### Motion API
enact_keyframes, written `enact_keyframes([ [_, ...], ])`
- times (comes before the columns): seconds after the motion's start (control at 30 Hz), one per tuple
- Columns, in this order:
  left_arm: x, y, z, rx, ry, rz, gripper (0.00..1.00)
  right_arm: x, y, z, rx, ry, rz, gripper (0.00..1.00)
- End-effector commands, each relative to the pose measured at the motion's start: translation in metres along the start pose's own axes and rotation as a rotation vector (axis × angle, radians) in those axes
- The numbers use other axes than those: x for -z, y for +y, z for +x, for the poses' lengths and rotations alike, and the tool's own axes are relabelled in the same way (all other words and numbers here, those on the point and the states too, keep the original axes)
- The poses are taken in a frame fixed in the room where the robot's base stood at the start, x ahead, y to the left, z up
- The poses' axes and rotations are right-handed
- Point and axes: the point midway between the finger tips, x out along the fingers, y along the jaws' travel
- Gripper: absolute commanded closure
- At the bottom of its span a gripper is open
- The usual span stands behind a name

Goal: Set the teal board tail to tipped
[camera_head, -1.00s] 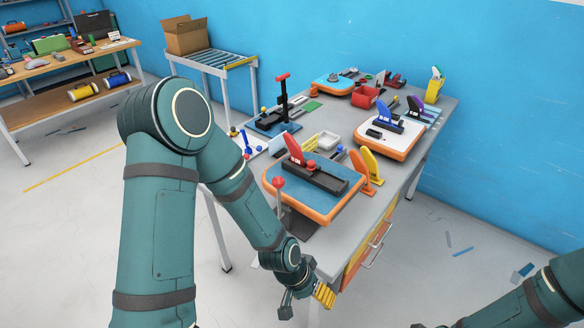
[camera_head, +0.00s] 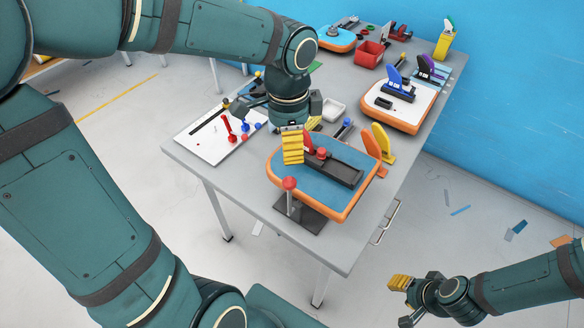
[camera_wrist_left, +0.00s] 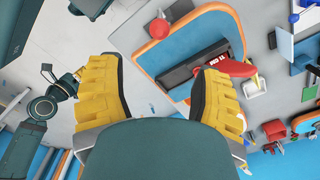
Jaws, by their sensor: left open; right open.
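The teal board (camera_head: 335,203), with an orange rim, lies on the near part of the grey table. On it is a black fin box (camera_head: 343,172) with a red knob (camera_head: 321,153) and a red fin (camera_head: 308,142), partly hidden by my left gripper. A red-topped post (camera_head: 289,184) stands at its near-left edge. My left gripper (camera_head: 292,150) is over the board's left part, beside the fin. In the left wrist view its yellow fingers are apart (camera_wrist_left: 160,72), with the red fin (camera_wrist_left: 228,67) by the right finger; contact is unclear. My right gripper (camera_head: 402,283) is open, off the table.
Orange and yellow fins (camera_head: 383,145) stand at the board's right edge. A white board (camera_head: 398,107) with a blue fin lies behind. A white panel (camera_head: 210,140) with red and blue pegs lies left. A red bin (camera_head: 370,54) stands further back.

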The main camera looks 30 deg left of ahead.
Motion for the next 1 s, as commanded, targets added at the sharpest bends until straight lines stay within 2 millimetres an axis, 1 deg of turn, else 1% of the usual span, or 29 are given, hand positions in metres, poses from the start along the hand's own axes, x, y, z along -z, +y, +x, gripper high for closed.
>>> enact_keyframes([
  [0.07,-0.002,0.0,-0.001,0.003,-0.007,0.004,0.35,0.0,0.0,0.0,0.0,0.0,0.001,0.61],
  [0.17,-0.003,0.0,0.008,0.002,-0.009,0.005,0.35,0.0,0.001,0.002,-0.001,0.0,0.001,0.61],
  [0.27,-0.003,0.0,0.024,0.0,-0.009,0.006,0.35,-0.001,0.002,0.005,-0.001,0.0,0.001,0.61],
  [0.5,-0.003,0.0,0.072,-0.001,-0.009,0.005,0.35,-0.002,0.005,0.014,-0.003,0.0,0.001,0.61],
  [0.7,-0.003,0.0,0.108,-0.001,-0.008,0.005,0.35,-0.003,0.007,0.021,-0.005,0.0,0.001,0.61],
  [0.83,-0.003,0.0,0.124,0.001,-0.007,0.005,0.35,-0.003,0.009,0.025,-0.005,0.0,0.001,0.61],
  [1.0,-0.003,0.0,0.134,0.002,-0.006,0.005,0.35,-0.003,0.009,0.027,-0.006,0.0,0.001,0.61],
])
